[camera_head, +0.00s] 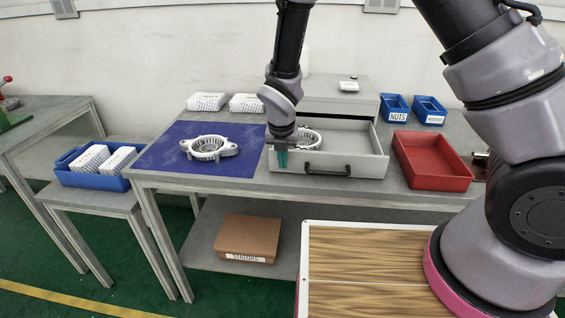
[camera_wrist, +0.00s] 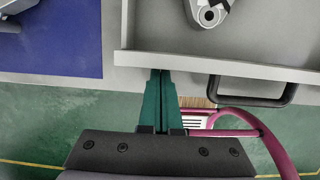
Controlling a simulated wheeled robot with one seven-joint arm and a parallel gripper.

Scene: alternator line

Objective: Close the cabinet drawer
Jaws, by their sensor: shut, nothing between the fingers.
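The cabinet drawer (camera_head: 343,168) stands pulled out toward me on the grey table, with a dark handle (camera_head: 328,172) on its front. The handle also shows in the wrist view (camera_wrist: 252,93). A metal alternator housing (camera_head: 306,137) lies inside the drawer, at its left side. My gripper (camera_head: 282,160) is shut and empty, with green fingers pointing down at the left part of the drawer front. In the wrist view the fingertips (camera_wrist: 160,74) meet the outer face of the drawer front, left of the handle; I cannot tell whether they touch it.
A blue mat (camera_head: 165,158) with another housing (camera_head: 210,147) lies left of the drawer. A red tray (camera_head: 432,162) stands close on its right, with blue bins (camera_head: 394,107) behind. White packages (camera_head: 207,101) lie at the back left. A box (camera_head: 247,238) sits on the lower shelf.

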